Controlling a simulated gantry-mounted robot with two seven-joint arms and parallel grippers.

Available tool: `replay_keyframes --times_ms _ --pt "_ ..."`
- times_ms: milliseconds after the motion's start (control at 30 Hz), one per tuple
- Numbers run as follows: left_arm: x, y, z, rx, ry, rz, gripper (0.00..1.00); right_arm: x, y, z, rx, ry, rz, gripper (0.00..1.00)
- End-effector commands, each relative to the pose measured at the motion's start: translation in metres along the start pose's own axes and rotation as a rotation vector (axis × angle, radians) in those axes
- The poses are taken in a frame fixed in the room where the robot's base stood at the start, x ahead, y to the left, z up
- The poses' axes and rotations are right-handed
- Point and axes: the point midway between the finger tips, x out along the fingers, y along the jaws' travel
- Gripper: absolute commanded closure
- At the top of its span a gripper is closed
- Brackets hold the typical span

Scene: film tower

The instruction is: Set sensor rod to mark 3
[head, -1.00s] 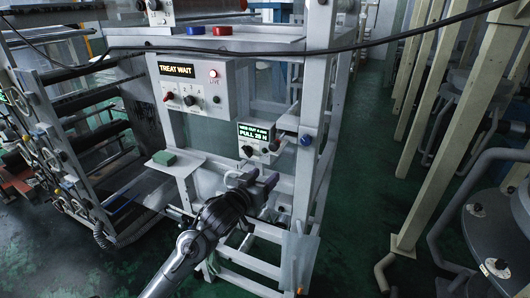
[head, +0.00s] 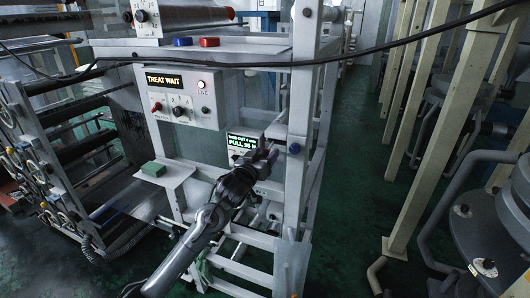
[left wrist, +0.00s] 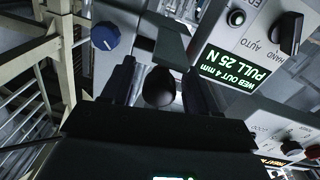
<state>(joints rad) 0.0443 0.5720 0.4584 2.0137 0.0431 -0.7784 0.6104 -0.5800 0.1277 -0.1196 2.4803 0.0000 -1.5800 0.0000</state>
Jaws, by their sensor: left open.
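My left gripper (head: 264,158) is at the small control box on the machine's upright, just left of the blue knob (head: 294,148). In the left wrist view its fingers (left wrist: 160,70) are open, one on each side of a dark round knob (left wrist: 159,88). The knob sits in front of a grey-green block (left wrist: 165,42); it may be the sensor rod's end, but I cannot tell. Contact with the fingers is not clear. The blue knob also shows in the left wrist view (left wrist: 104,36). No mark numbers are readable. My right gripper is not in view.
A larger panel (head: 184,97) reads "TREAT WAIT" with a red LIVE lamp.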

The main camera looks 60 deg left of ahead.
Motion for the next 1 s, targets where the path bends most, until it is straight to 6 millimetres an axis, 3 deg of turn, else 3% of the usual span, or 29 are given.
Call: replay_keyframes --times_ms 400,800,1000 --pt "0.0062 -0.0001 0.0007 0.0 0.0 0.0 0.41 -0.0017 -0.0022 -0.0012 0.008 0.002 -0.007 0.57" --pt "0.006 -0.0001 0.0007 0.0 -0.001 0.0 1.0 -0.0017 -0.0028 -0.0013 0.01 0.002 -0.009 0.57" --pt "0.0069 -0.0002 0.0003 0.0 -0.001 -0.001 1.0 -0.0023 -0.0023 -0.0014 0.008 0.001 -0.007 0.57"
